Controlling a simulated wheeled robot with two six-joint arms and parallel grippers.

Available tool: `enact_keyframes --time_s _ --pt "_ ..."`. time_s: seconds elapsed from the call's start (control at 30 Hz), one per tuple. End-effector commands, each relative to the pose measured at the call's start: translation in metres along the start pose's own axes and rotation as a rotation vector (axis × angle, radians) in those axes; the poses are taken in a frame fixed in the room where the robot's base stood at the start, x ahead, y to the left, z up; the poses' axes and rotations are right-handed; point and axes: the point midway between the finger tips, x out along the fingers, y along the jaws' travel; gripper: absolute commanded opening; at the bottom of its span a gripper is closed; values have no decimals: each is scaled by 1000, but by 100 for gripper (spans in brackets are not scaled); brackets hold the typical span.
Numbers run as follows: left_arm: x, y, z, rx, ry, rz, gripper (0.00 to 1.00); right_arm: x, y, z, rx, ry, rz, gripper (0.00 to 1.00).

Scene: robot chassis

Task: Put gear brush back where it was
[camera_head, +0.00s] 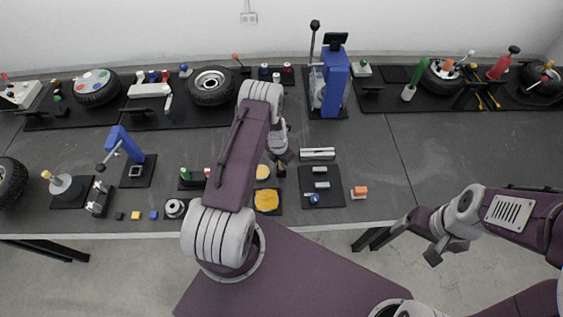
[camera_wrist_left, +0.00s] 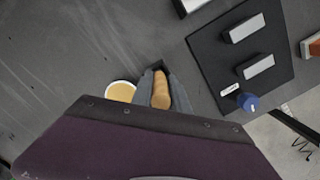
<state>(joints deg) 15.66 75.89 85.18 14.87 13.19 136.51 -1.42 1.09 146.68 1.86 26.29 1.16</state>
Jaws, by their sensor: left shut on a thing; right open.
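The gear brush shows in the left wrist view as a rounded tan wooden handle (camera_wrist_left: 160,90) between the fingers of my left gripper (camera_wrist_left: 155,88). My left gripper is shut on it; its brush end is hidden. In the head view my left gripper (camera_head: 281,163) is over the middle of the bench, just right of a small round pot with a tan top (camera_head: 262,172). That pot also shows in the left wrist view (camera_wrist_left: 121,91), left of the fingers. My right gripper (camera_head: 433,257) is open and empty, off the bench's front edge at the right.
A dark mat (camera_head: 336,185) with small grey blocks and a blue-knobbed part lies right of my left gripper. A yellow pile (camera_head: 267,200) sits in front. An orange-topped block (camera_head: 360,192) is further right. The bench's right middle is clear.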

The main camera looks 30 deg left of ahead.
Motion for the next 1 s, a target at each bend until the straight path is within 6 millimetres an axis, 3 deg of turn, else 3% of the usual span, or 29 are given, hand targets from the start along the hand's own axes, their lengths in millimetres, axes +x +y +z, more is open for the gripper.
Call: enact_keyframes --time_s 0.13,0.17,0.23,0.53,0.67,1.0 --pt "5 0 -1 0 0 0 0 5 0 0 0 0 0 79" --pt "4 0 -1 0 0 0 23 4 0 0 0 0 0 79" --pt "3 0 0 0 0 0 42 3 0 0 0 0 0 79" --pt "2 0 0 0 0 0 42 2 0 0 0 0 0 79" --pt "-8 0 1 -1 -1 1 42 1 0 0 0 0 0 79" --pt "-82 1 1 -1 -4 2 42 9 0 1 0 0 0 79"
